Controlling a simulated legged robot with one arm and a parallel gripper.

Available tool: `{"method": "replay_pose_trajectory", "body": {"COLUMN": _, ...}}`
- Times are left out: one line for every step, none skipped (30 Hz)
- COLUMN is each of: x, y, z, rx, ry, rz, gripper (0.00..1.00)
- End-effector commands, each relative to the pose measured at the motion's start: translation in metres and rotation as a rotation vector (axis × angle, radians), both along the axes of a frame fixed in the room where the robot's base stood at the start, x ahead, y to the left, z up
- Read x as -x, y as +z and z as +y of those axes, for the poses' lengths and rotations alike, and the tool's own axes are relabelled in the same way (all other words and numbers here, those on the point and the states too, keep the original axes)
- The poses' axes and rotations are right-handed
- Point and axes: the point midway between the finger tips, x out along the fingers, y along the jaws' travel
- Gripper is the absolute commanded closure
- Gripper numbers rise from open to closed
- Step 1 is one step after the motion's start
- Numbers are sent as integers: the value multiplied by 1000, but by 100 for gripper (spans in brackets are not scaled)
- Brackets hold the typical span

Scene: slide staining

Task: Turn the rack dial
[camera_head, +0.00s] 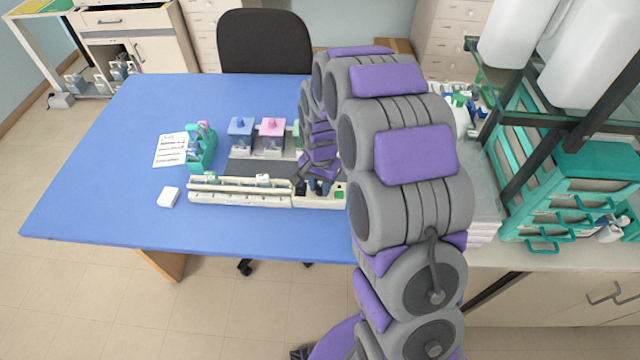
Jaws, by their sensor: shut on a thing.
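The long cream rack (240,195) lies across the middle of the blue table, in front of a dark grey mat. My gripper (316,187) points down at the right part of the rack, shut on a small part there that appears to be the rack dial. The fingers and my arm hide most of the dial, so its angle cannot be read. A small green piece (339,195) shows at the rack's right end, just right of the gripper.
Behind the rack stand a blue-lidded jar (240,130) and a pink-lidded jar (273,130). A teal holder (201,148), a written card (171,150) and a white block (168,197) are at left. The table's left side is clear.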

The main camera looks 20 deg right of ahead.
Motion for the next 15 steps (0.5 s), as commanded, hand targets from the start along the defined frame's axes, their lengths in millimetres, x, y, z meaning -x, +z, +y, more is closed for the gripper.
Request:
{"method": "replay_pose_trajectory", "body": {"x": -1, "y": 0, "z": 0, "rx": 0, "ry": 0, "rz": -3, "gripper": 99}}
{"method": "replay_pose_trajectory", "body": {"x": -1, "y": 0, "z": 0, "rx": -1, "ry": 0, "rz": -2, "gripper": 100}}
{"method": "replay_pose_trajectory", "body": {"x": -1, "y": 0, "z": 0, "rx": 0, "ry": 0, "rz": -3, "gripper": 100}}
{"method": "replay_pose_trajectory", "body": {"x": -1, "y": 0, "z": 0, "rx": 0, "ry": 1, "rz": -3, "gripper": 100}}
{"method": "replay_pose_trajectory", "body": {"x": -1, "y": 1, "z": 0, "rx": 0, "ry": 3, "rz": -3, "gripper": 100}}
{"method": "replay_pose_trajectory", "body": {"x": -1, "y": 1, "z": 0, "rx": 0, "ry": 6, "rz": -3, "gripper": 100}}
{"method": "replay_pose_trajectory", "body": {"x": -1, "y": 1, "z": 0, "rx": 0, "ry": 10, "rz": -3, "gripper": 100}}
{"method": "replay_pose_trajectory", "body": {"x": -1, "y": 1, "z": 0, "rx": 0, "ry": 16, "rz": -3, "gripper": 100}}
{"method": "replay_pose_trajectory", "body": {"x": -1, "y": 1, "z": 0, "rx": 0, "ry": 25, "rz": -3, "gripper": 100}}
{"method": "replay_pose_trajectory", "body": {"x": -1, "y": 1, "z": 0, "rx": 0, "ry": 33, "rz": -3, "gripper": 100}}
{"method": "replay_pose_trajectory", "body": {"x": -1, "y": 2, "z": 0, "rx": 0, "ry": 43, "rz": -3, "gripper": 100}}
{"method": "replay_pose_trajectory", "body": {"x": -1, "y": 2, "z": 0, "rx": 0, "ry": 61, "rz": -3, "gripper": 100}}
{"method": "replay_pose_trajectory", "body": {"x": -1, "y": 2, "z": 0, "rx": 0, "ry": 74, "rz": -3, "gripper": 100}}
{"method": "replay_pose_trajectory", "body": {"x": -1, "y": 3, "z": 0, "rx": 0, "ry": 91, "rz": -3, "gripper": 100}}
{"method": "replay_pose_trajectory", "body": {"x": -1, "y": 3, "z": 0, "rx": 0, "ry": 114, "rz": -3, "gripper": 100}}
